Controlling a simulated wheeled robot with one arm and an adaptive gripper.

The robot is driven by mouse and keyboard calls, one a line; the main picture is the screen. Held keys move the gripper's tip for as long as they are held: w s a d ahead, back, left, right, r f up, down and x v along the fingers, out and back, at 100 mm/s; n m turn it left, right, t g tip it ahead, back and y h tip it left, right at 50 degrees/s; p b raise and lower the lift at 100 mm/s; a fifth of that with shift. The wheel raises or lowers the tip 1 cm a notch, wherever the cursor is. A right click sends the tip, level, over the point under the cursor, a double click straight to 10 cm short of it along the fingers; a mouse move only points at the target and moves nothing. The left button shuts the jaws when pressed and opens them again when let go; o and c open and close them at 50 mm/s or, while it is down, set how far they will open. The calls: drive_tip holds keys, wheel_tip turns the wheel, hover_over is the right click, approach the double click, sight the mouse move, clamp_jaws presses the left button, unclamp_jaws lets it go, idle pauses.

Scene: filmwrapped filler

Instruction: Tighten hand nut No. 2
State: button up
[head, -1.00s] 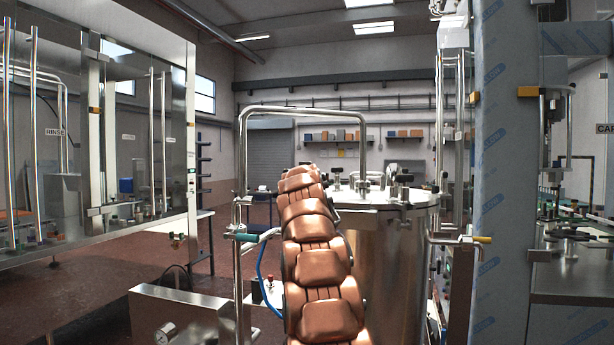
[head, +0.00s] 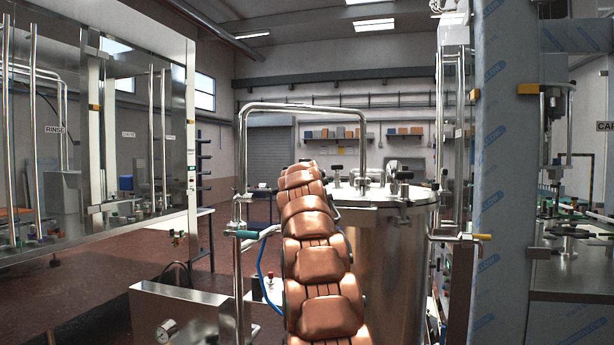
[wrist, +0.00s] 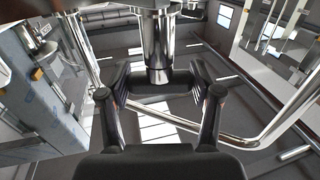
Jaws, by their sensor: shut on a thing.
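In the head view a steel tank (head: 395,262) stands ahead of me with a flat lid (head: 385,197). Several black hand nuts sit round the lid, one at the front right (head: 403,177) and one further back (head: 336,170). No numbers can be read on them. My arm covers the lid's left side and hides my gripper there. In the wrist view my gripper (wrist: 162,93) has a finger at each side of a dark piece (wrist: 160,86) below a shiny steel cylinder (wrist: 157,45). It appears shut on this piece, likely a hand nut.
A film-wrapped column (head: 500,190) stands close on the right. A glazed rinse machine (head: 100,150) is on the left.

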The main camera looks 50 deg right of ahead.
drive_tip(key=shift+w, duration=0.1)
drive_tip(key=shift+r+b, duration=0.15)
drive_tip(key=shift+b, duration=0.15)
drive_tip(key=shift+w+g+h, duration=0.15)
drive_tip(key=shift+g+h, duration=0.15)
drive_tip(key=shift+g, duration=0.1)
drive_tip(key=shift+m+g+h+b, duration=0.3)
drive_tip(key=shift+m+b, duration=0.15)
drive_tip(key=shift+m, duration=0.05)
drive_tip(key=shift+m+g+h+p, duration=0.3)
drive_tip(key=shift+m+g+h, duration=0.1)
drive_tip(key=shift+m+g, duration=0.25)
drive_tip(key=shift+m+g+p, duration=0.25)
drive_tip(key=shift+g+p, duration=0.15)
drive_tip(key=shift+g, duration=0.05)
drive_tip(key=m+g+h+p, duration=0.1)
drive_tip(key=m+g+p, duration=0.1)
drive_tip(key=g+p, duration=0.1)
drive_tip(key=shift+p, duration=0.7)
drive_tip(key=shift+g+h+p, duration=0.3)
drive_tip(key=shift+p, duration=0.05)
drive_tip(key=shift+f+m+g+h+p, duration=0.35)
drive_tip(key=shift+m+g+p, duration=0.35)
drive_tip(key=shift+p, duration=0.3)
